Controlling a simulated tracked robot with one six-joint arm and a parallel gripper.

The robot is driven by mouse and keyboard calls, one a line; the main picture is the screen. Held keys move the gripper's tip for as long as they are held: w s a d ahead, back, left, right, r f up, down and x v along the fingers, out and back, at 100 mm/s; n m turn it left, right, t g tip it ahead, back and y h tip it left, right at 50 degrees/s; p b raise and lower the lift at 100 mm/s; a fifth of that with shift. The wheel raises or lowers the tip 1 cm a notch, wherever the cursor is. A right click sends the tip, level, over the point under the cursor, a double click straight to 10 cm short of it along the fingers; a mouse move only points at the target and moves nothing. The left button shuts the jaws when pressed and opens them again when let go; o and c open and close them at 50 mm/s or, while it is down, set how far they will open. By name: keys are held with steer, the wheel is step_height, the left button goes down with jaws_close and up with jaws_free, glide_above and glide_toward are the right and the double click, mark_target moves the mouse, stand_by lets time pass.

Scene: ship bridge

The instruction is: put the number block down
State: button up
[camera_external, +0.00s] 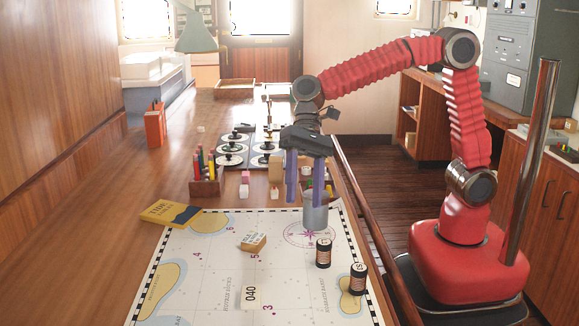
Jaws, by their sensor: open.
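A pale block marked 040 (251,296) rests on the chart (200,290) near the picture's bottom. Another small block (253,241) with a tan side and print on top lies on the chart above it; its print is too small to read. My gripper (305,196) points down with its two purple fingers apart. It is over the chart's far right part, right of and beyond both blocks. A grey cylinder (315,214) stands right at the fingertips, partly overlapped by them. I cannot tell whether they touch it. I see no block between the fingers.
Two dark spools (323,253) (358,279) stand on the chart's right side. A yellow and dark book (170,213) lies by its left edge. A pencil holder (205,186) and small cubes (244,191) stand behind. The chart's left and middle have free room.

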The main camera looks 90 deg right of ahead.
steer(key=s+d+n+t+h, duration=0.2)
steer(key=s+d+n+h, duration=0.2)
steer(key=s+d, duration=0.5)
steer(key=s+d+n+t+h, duration=0.2)
steer(key=s+d+n+h, duration=0.2)
steer(key=s, duration=1)
steer(key=shift+s+d+f+n+t, duration=0.2)
steer(key=shift+s+d+n+t, duration=0.1)
steer(key=shift+d+n, duration=1.9)
steer(key=shift+d+m, duration=0.3)
stand_by(3.2)
